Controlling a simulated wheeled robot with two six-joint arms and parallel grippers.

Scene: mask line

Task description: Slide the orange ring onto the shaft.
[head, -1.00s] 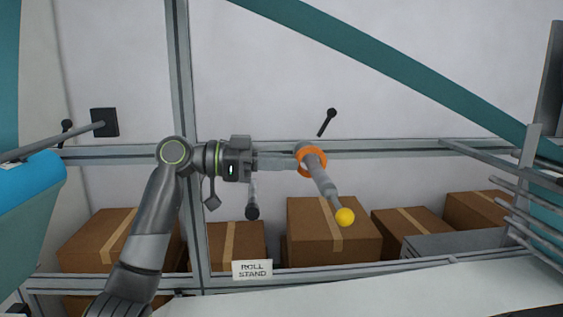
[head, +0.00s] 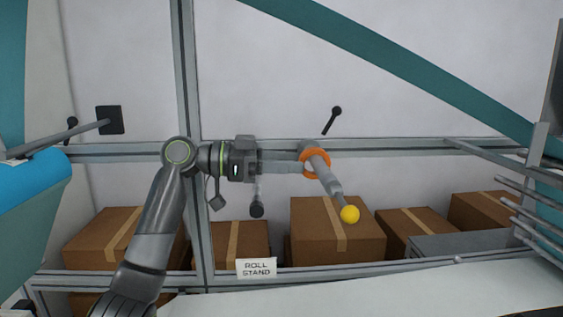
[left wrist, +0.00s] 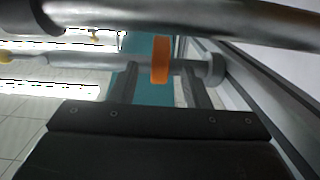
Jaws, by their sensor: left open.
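The orange ring (head: 327,160) is around the grey shaft (head: 332,184), near its far, thicker end. The shaft points toward me and ends in a yellow ball (head: 349,214). In the left wrist view the ring (left wrist: 161,60) hangs on the shaft (left wrist: 85,60), close to a grey round collar (left wrist: 215,69) at the right. My left gripper (head: 305,164) reaches in from the left at the ring. Its fingers (left wrist: 160,72) are open, one on each side of the ring along the shaft, with gaps between. My right gripper is not in view.
Several cardboard boxes (head: 338,235) stand on a low shelf behind a frame rail. A "ROLL STAND" sign (head: 256,268) is below. A blue roll (head: 30,185) is at the left, grey rods (head: 535,205) at the right. A teal beam (head: 400,55) crosses above.

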